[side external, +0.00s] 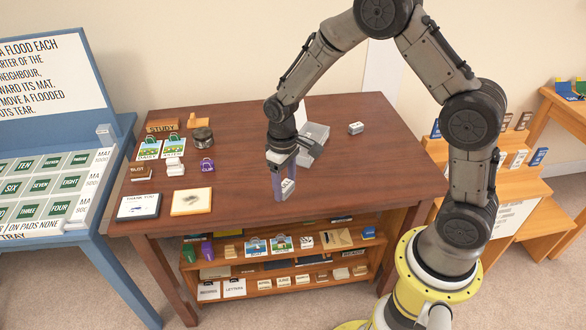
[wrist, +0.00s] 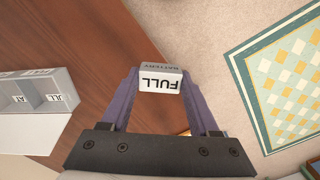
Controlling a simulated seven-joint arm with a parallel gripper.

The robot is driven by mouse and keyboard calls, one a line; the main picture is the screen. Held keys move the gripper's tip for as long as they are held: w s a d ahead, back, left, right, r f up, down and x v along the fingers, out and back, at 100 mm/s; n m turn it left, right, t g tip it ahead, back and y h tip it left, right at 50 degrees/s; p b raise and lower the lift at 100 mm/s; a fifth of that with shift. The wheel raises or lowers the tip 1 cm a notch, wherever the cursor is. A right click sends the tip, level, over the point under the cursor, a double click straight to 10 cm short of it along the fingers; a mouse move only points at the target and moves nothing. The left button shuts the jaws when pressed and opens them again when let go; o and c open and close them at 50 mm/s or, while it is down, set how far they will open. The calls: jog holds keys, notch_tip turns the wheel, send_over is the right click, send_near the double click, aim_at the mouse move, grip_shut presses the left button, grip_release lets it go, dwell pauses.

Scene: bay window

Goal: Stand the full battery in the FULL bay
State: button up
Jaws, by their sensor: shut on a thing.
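My gripper (side external: 283,180) is shut on the full battery (side external: 288,187), a small pale block. In the wrist view the battery (wrist: 161,83) sits between the two purple fingers of my gripper (wrist: 159,92), with the word FULL on its white face, upside down in the picture. It is near the front edge of the brown table; I cannot tell whether it touches the top. A grey bay box (side external: 316,131) stands behind my gripper, partly hidden by it. In the wrist view the bay box (wrist: 72,82) shows two open compartments, labels partly readable as "ULL" and "AT".
Another small grey block (side external: 356,128) lies right of the bay box. Cards, a dark tin (side external: 202,136), a purple bag (side external: 207,166) and two pads fill the table's left side. The right part of the tabletop (side external: 395,165) is clear. Loaded shelves (side external: 275,262) are below.

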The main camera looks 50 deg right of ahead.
jog(key=w+d+r+n, duration=0.1)
jog(key=w+r+n, duration=0.1)
jog(key=w, duration=0.1)
notch_tip(320, 180, up, 3)
send_over(304, 155)
jog(key=shift+a+r, duration=0.1)
jog(key=shift+f, duration=5.7)
